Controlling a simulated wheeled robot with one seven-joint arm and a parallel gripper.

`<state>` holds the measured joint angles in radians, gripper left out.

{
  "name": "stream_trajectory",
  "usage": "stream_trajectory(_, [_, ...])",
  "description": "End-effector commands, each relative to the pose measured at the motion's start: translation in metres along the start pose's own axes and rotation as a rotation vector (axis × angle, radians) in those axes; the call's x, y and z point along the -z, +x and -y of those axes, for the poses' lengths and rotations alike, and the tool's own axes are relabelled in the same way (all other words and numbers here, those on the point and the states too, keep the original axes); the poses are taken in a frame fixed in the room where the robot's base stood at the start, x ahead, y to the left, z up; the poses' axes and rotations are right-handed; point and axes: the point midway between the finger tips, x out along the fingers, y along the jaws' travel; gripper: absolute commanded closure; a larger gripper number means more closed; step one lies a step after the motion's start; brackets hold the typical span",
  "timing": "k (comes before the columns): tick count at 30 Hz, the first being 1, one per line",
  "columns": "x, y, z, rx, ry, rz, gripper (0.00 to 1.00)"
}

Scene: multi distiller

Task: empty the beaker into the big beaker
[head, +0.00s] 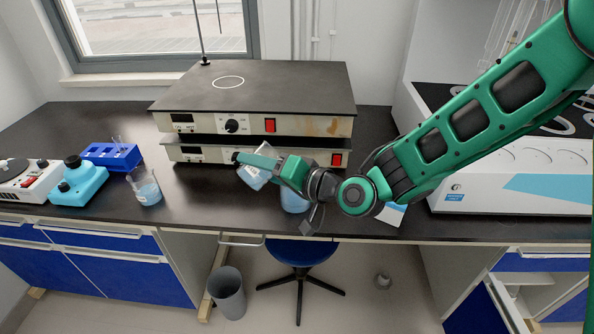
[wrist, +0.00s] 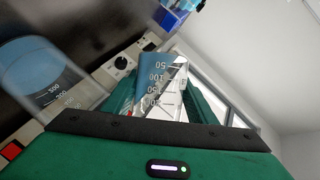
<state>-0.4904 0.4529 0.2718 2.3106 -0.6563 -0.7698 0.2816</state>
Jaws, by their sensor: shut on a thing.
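My gripper (head: 256,166) is shut on a clear beaker (head: 252,178) with blue liquid, held tilted above the bench in front of the stacked hot plates. In the wrist view the held beaker (wrist: 158,80) sits between the green fingers, its volume marks and blue liquid visible. The big beaker (head: 294,202), also with blue liquid, stands on the bench just right of and below the held one. My gripper and wrist hide its upper part in the head view. In the wrist view the big beaker (wrist: 45,80) shows at the left, beside the held beaker.
Two stacked hot plates (head: 255,124) stand behind. Another beaker (head: 148,192) with blue liquid, a blue tube rack (head: 111,156) and a small blue device (head: 80,183) stand at left. A large white machine (head: 510,180) is at right. The front bench between the left beaker and my gripper is clear.

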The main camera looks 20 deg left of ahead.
Motion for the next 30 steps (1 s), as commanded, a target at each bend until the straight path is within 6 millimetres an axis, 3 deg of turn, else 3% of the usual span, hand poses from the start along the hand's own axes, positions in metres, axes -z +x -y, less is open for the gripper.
stream_trajectory(30, [-0.0015, 0.0006, -0.0096, 0.094, 0.229, -0.002, 0.75])
